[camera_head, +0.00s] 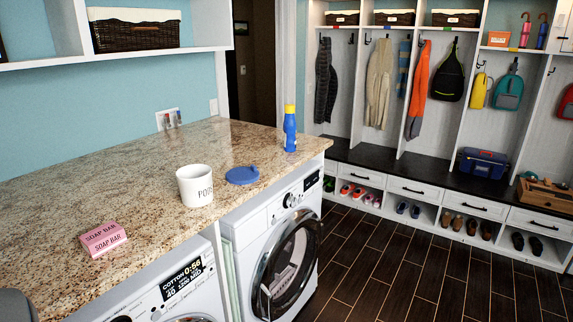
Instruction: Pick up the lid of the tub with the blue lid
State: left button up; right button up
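A white tub (195,186) with dark "PODS" lettering stands upright on the granite counter. Its top is uncovered. A round blue lid (242,176) with a small raised part lies on the counter just right of the tub, apart from it and near the front edge. Neither of my grippers can be made out in this view. A dark grey rounded shape is cut off at the lower left corner; I cannot tell what it is.
The granite counter (130,160) also holds a pink soap bar box (103,238) and a blue bottle with a yellow cap (290,130). Bare counter surrounds them. Two front-loading machines sit below; the right one's round door (287,265) appears ajar. Dark floor lies to the right.

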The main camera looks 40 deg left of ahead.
aim_at(240, 175)
jog(key=i+u, duration=0.35)
jog(key=i+l+u, duration=0.2)
jog(key=i+u, duration=0.2)
jog(key=i+l+u, duration=0.5)
jog(key=u, duration=0.3)
jog(key=i+l+u, duration=0.1)
jog(key=u, duration=0.35)
jog(key=l+u, duration=0.25)
jog(key=u, duration=0.15)
jog(key=i, duration=0.05)
